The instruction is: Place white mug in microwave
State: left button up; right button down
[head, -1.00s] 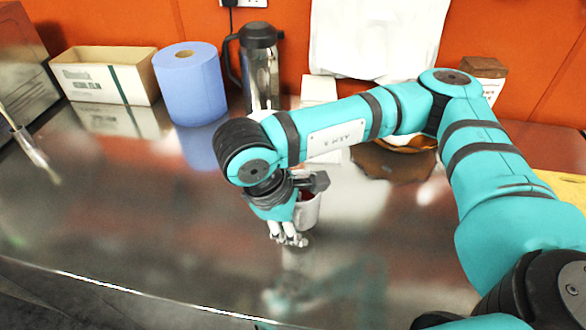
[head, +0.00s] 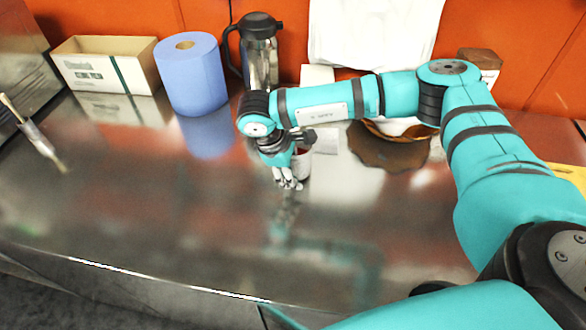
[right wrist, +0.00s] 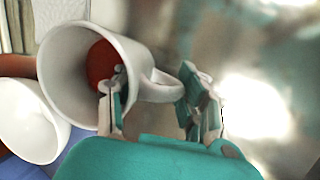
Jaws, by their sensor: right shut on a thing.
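The white mug (head: 303,166) is at my right gripper (head: 287,178), over the steel counter in the head view and largely hidden by the hand. In the right wrist view the white mug (right wrist: 75,45) is tilted, its open mouth toward the camera, with reddish-brown inside. My right gripper (right wrist: 155,110) is shut on the mug at its handle side, one finger by the rim and the other beyond the handle. My left gripper is not in view. I cannot identify a microwave; a grey metal appliance (head: 22,65) is cut off at the left edge.
A cardboard box (head: 105,65), blue paper roll (head: 190,75) and steel flask (head: 259,62) stand along the orange wall. A brown-rimmed bowl (head: 400,128) is behind my arm. The front middle of the counter (head: 150,220) is clear.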

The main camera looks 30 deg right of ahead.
jog(key=shift+f, duration=0.25)
jog(key=c, duration=0.7)
grip_release()
jog(key=shift+c, duration=0.2)
